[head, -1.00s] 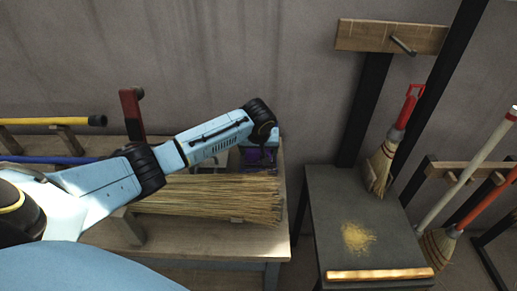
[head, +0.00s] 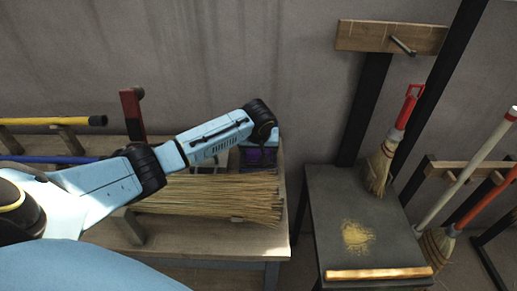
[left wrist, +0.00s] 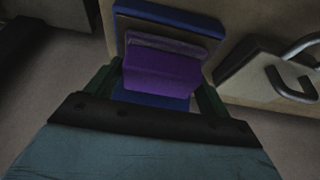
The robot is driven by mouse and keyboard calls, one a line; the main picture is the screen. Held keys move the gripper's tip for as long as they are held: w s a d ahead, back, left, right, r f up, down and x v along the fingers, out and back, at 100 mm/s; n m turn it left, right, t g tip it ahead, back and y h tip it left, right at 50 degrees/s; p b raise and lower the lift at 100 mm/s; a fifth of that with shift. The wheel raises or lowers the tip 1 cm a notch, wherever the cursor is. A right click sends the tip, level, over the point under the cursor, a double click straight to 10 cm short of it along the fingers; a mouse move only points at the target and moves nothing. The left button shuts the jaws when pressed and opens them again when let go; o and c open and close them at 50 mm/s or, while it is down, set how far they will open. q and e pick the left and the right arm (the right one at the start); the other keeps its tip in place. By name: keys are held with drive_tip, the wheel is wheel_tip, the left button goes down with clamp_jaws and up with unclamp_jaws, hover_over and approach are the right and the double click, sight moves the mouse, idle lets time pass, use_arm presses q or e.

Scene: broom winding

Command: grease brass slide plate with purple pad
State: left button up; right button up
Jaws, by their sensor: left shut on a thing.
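The purple pad (left wrist: 160,75) sits between the two dark green fingers of my left gripper (left wrist: 157,88) in the left wrist view. The gripper is shut on it. In the head view my left gripper (head: 258,150) points down at the right end of the wooden bench, behind the straw bundle, and the pad is a small dark purple patch there. A blue tray or block (left wrist: 175,18) lies just behind and under the pad; I cannot tell whether they touch. The brass slide plate (head: 378,274) is a shiny strip along the front edge of the dark table. My right gripper is out of view.
A straw bundle (head: 205,200) lies on the wooden bench (head: 200,238). The dark table (head: 335,205) to the right carries yellowish crumbs (head: 355,236). A small red-handled broom (head: 383,165) is at its back. More brooms (head: 437,245) stand at the far right. A gap separates bench and table.

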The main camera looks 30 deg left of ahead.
use_arm(q)
drive_tip(key=shift+s+p, duration=0.1)
drive_tip(key=shift+p, duration=0.3)
idle(1.2)
wheel_tip(320, 180, up, 7)
drive_tip(key=p, duration=0.8)
drive_tip(key=shift+r+p, duration=0.1)
drive_tip(key=shift+p, duration=0.2)
idle(0.5)
